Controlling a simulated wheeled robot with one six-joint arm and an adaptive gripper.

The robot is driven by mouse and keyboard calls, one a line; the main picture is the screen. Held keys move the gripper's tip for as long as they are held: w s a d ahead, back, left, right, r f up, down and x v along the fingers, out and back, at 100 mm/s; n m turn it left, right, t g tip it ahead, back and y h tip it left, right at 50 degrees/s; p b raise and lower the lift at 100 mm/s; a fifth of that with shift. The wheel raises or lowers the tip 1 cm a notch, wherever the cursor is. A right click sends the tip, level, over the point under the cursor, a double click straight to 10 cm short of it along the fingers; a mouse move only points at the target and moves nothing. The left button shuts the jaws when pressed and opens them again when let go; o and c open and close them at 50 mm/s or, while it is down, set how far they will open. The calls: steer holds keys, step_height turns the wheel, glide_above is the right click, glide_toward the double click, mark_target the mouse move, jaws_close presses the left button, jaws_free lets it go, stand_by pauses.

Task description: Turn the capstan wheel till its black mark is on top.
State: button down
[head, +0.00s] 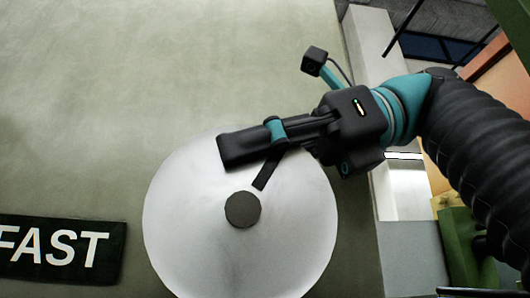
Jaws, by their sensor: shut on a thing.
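The capstan wheel (186,232) is a large pale disc with a dark round hub (242,209), on the green-grey wall. Its black mark (266,175) is a short dark bar, up and to the right of the hub, so it points to the upper right. The outer end of the mark passes close under my gripper. My gripper (276,131) reaches in from the right over the wheel's upper rim. It is shut on a dark block-like handle (240,148) at the upper part of the wheel. How the handle joins the wheel is hidden.
A dark sign (62,250) reading "FAST" is on the wall at the lower left. The wall (120,90) is bare above and left of the wheel. Pale upright panels (375,45) stand right of the wall edge, with green and orange structures beyond.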

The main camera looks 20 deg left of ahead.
stand_by(0.4)
steer(key=c, duration=0.8)
jaws_free()
steer(key=shift+c, duration=0.2)
